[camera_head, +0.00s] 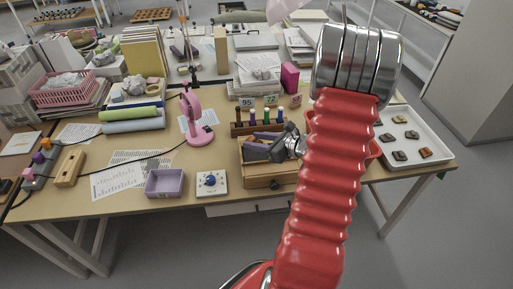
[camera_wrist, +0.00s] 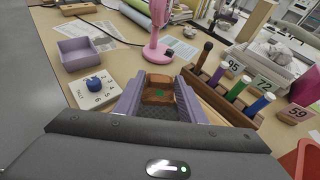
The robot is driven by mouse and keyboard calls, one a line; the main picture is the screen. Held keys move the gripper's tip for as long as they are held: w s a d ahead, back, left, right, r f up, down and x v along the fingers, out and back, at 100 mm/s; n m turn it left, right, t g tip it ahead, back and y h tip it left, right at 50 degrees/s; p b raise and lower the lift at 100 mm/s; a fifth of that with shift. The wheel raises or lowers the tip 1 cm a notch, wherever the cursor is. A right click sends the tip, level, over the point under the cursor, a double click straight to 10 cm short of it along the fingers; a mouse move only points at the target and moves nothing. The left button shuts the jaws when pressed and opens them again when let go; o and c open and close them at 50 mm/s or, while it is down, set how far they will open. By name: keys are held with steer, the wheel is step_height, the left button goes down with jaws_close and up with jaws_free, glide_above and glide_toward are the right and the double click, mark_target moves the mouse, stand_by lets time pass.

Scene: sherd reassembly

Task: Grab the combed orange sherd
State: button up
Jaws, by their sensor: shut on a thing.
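My gripper (camera_head: 262,146) is low over an open wooden box (camera_head: 268,183) at the front of the table. In the wrist view its two purple-grey fingers (camera_wrist: 159,82) are closed on the sides of an orange-brown piece, the combed orange sherd (camera_wrist: 157,95), which has a small green mark. Its combing is too small to make out. In the head view the sherd is hidden by my gripper. I cannot tell whether the sherd still touches the box.
A rack of coloured handles (camera_head: 259,127) with number cards stands just behind the box. A white tray (camera_head: 430,137) with several sherds is on the right.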

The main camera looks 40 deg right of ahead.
steer(key=shift+r, duration=2.55)
